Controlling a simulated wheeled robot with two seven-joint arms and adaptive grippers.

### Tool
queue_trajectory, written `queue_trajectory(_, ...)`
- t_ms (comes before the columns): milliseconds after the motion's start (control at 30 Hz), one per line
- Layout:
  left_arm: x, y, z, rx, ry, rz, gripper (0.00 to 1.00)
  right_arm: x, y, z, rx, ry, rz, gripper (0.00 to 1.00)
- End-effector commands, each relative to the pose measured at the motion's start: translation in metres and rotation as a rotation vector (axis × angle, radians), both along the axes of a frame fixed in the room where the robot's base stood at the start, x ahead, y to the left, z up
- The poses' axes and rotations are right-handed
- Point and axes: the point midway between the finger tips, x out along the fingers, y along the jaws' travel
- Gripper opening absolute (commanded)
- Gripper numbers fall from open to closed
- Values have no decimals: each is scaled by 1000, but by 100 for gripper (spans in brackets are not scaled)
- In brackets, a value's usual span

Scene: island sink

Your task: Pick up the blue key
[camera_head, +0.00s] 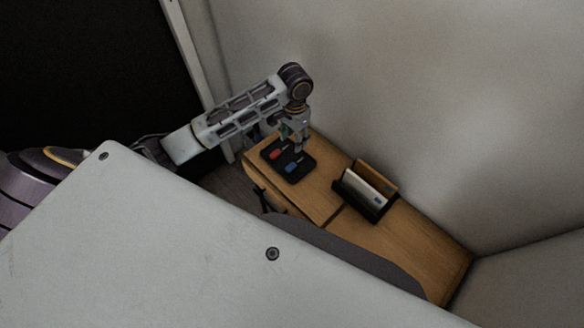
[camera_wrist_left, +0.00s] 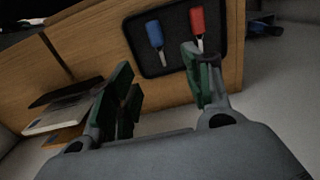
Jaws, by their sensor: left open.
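The blue key (camera_head: 291,168) lies on a black tray (camera_head: 299,177) on the wooden table, and it also shows in the left wrist view (camera_wrist_left: 155,35), with its metal shaft pointing toward the gripper. A red key (camera_head: 276,155) lies beside it on the same tray, and it also shows in the left wrist view (camera_wrist_left: 197,20). My left gripper (camera_head: 294,143) is over the tray, and in the left wrist view its two fingers (camera_wrist_left: 160,85) are apart with nothing between them. The blue key lies beyond the fingertips, apart from them. My right gripper is in neither view.
A black holder (camera_head: 368,207) with a white and a brown item stands to the right of the tray on the wooden table (camera_head: 424,245). Walls rise behind the table. A grey rounded shape (camera_head: 345,250) lies along the near table edge.

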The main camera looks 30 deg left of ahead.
Motion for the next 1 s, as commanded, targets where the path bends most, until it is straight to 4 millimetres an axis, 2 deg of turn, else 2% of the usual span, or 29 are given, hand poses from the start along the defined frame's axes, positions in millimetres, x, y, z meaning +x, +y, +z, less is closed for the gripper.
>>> queue_trajectory(367, 1, 0, -8, -1, -1, 2, 50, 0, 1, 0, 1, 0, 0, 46)
queue_trajectory(1000, 1, 0, -82, -1, -2, 3, 50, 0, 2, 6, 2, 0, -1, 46)
